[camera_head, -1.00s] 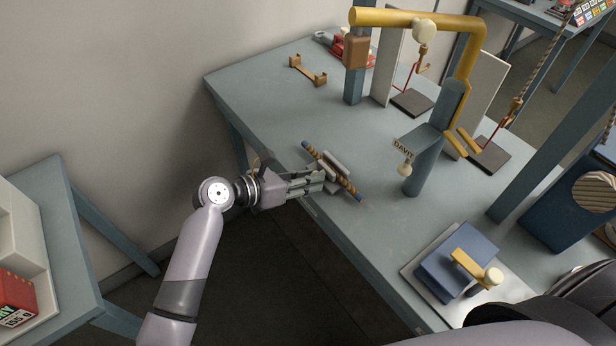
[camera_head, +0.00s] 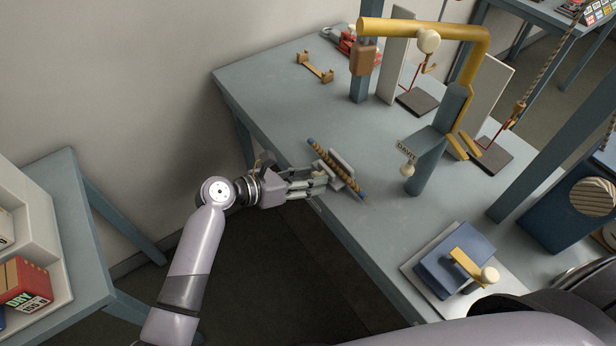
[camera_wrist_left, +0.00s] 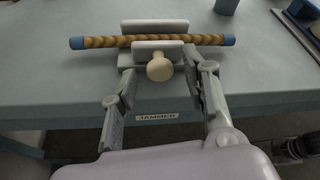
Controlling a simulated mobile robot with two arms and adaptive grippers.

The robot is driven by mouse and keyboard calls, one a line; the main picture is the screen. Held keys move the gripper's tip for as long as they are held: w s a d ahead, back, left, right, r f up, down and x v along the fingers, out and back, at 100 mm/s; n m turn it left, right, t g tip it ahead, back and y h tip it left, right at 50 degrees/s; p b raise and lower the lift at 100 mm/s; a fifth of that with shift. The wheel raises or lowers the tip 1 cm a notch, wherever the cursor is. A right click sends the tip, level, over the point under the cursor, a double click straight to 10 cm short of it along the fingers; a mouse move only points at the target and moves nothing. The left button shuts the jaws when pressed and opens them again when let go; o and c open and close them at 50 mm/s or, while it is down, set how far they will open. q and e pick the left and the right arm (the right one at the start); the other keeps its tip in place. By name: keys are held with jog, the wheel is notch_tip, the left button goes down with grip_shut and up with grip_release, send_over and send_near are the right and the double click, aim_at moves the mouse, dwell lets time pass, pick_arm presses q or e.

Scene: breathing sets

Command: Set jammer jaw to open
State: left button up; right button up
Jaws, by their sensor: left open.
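The jammer is a small light-grey clamp at the near-left edge of the grey-blue table. Its jaw (camera_wrist_left: 155,28) shows as two pale blocks with a rope piece (camera_wrist_left: 98,42) with blue ends lying across between them. The rope piece also shows in the head view (camera_head: 325,155). A cream round knob (camera_wrist_left: 159,68) sticks out from the jammer's near side. A label reading JAMMER (camera_wrist_left: 157,117) is on the table edge below. My left gripper (camera_head: 322,183) is open, its fingers on either side of and short of the knob, not visibly touching it. My right gripper is not seen.
A davit post (camera_head: 428,160) with a yellow arm stands to the right on the table (camera_head: 270,92). A blue block with a yellow lever (camera_head: 455,262) sits at the front right. A brown bracket (camera_head: 314,67) lies at the back. The table between is clear.

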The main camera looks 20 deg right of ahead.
pick_arm(q)
jog(key=v, duration=1.2)
jog(key=shift+f, duration=0.15)
jog(key=s+a+f+m+y, duration=0.2)
jog(key=a+f+y, duration=0.15)
jog(key=f, duration=0.75)
jog(key=s+a+f+m+t+y, duration=0.1)
jog(key=s+a+f+m+y, duration=0.3)
jog(key=f, duration=0.6)
jog(key=w+a+f+m, duration=0.1)
jog(key=a+f, duration=0.4)
jog(key=f, duration=0.6)
jog(key=s+a+f+m+g+y, duration=0.1)
jog(key=s+a+f+m+y, duration=0.1)
jog(key=s+a+f+m, duration=0.35)
jog(key=s+a+f+m+y, duration=0.1)
jog(key=s+a+f+m, duration=0.1)
jog(key=s+f, duration=0.55)
jog(key=s+a+f+m+g+y, duration=0.1)
jog(key=s+a+f+m, duration=0.1)
jog(key=s+m, duration=0.4)
jog(key=s+a+f+m+g+y, duration=0.1)
jog(key=s+a+f+m, duration=0.2)
jog(key=s, duration=1.3)
jog(key=f+m, duration=0.1)
jog(key=m, duration=0.2)
jog(key=shift+a+f+y+b, duration=0.25)
jog(key=shift+f+y+b, duration=0.05)
jog(key=shift+f+y, duration=0.1)
